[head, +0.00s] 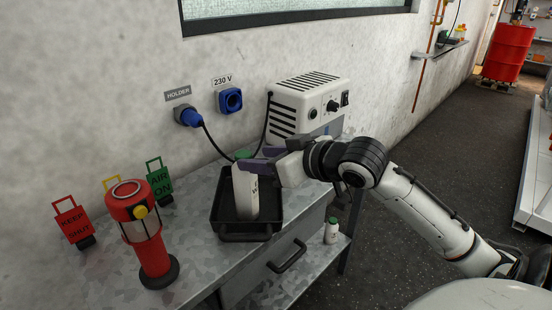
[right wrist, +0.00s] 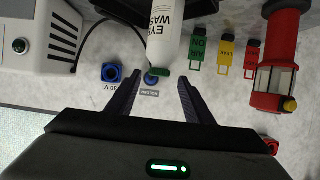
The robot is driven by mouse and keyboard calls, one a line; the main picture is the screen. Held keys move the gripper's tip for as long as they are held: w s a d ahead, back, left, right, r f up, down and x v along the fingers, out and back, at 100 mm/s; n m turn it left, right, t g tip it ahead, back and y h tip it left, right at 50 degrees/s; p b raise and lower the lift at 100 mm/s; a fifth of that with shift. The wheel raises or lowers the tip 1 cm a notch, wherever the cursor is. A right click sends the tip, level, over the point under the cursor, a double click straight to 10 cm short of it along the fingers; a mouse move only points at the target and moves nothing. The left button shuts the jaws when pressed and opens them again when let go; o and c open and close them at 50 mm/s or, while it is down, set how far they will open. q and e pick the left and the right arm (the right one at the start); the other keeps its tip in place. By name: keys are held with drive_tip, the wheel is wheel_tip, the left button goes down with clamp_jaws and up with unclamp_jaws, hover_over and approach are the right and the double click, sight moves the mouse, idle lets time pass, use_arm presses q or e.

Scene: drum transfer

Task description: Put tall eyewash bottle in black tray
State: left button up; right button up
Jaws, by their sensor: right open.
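The tall white eyewash bottle (head: 244,192) with a green cap stands nearly upright inside the black tray (head: 246,237) on the metal bench. My right gripper (head: 252,160) is at the bottle's upper end, coming in from the right, with its jaws open. In the right wrist view, the bottle (right wrist: 165,30) shows upside down with its "EYE WASH" print, and its green cap lies between the spread fingertips (right wrist: 160,78). I cannot tell whether a finger touches it. The tray's floor is partly hidden by the bottle. My left gripper is not in view.
A red lantern-like device (head: 147,235) stands left of the tray, near red, yellow and green tags. A white power unit (head: 305,105) stands behind the gripper, its cable running to a blue wall plug (head: 188,116). A small bottle (head: 331,231) is on the lower shelf.

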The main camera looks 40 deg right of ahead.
drive_tip(key=v, duration=0.5)
drive_tip(key=shift+s+r, duration=0.15)
drive_tip(key=shift+s, duration=0.15)
